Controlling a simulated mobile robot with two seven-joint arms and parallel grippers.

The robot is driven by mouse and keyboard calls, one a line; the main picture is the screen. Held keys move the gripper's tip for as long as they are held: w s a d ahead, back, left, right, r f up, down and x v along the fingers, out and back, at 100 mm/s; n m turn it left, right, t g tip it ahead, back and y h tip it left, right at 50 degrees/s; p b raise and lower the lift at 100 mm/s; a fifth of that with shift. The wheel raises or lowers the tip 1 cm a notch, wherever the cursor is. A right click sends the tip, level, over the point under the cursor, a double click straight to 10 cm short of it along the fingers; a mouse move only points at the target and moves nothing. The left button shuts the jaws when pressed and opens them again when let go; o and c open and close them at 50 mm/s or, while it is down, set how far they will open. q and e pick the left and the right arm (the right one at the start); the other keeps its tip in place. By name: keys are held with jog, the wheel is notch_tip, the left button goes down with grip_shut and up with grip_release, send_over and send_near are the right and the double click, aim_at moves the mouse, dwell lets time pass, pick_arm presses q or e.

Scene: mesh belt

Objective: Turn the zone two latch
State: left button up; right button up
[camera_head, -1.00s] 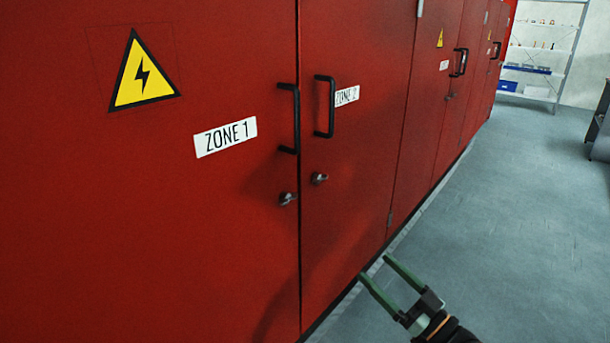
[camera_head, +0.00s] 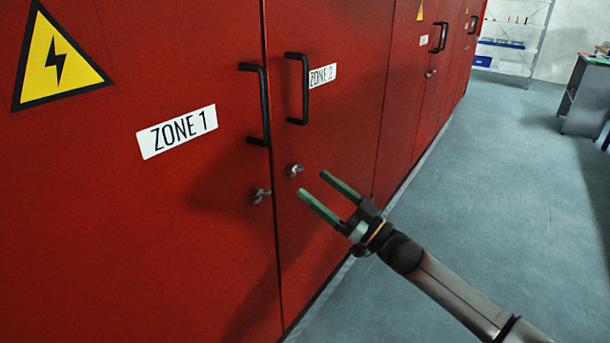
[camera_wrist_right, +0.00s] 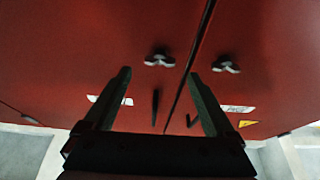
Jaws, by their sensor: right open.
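The zone two latch (camera_head: 294,170) is a small grey metal knob on the red zone two door (camera_head: 335,130), below its black handle (camera_head: 297,88) and the ZONE 2 label (camera_head: 322,76). My right gripper (camera_head: 312,184) is open and empty, its green fingers pointing at the door just right of and below this latch in the head view. In the right wrist view the scene looks upside down; the zone two latch (camera_wrist_right: 160,58) shows beyond the open fingers (camera_wrist_right: 158,74), apart from them. My left gripper is not in view.
The zone one latch (camera_head: 260,195) sits close by, left of the door seam, under the ZONE 1 label (camera_head: 177,131) and handle (camera_head: 257,103). More red cabinets run to the back. Grey floor (camera_head: 490,180) is clear at right; a desk (camera_head: 588,95) stands farther off.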

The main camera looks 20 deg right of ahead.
aim_at(294, 170)
jog(key=shift+x, duration=2.2)
jog(key=shift+f, duration=0.1)
jog(key=c, duration=1.4)
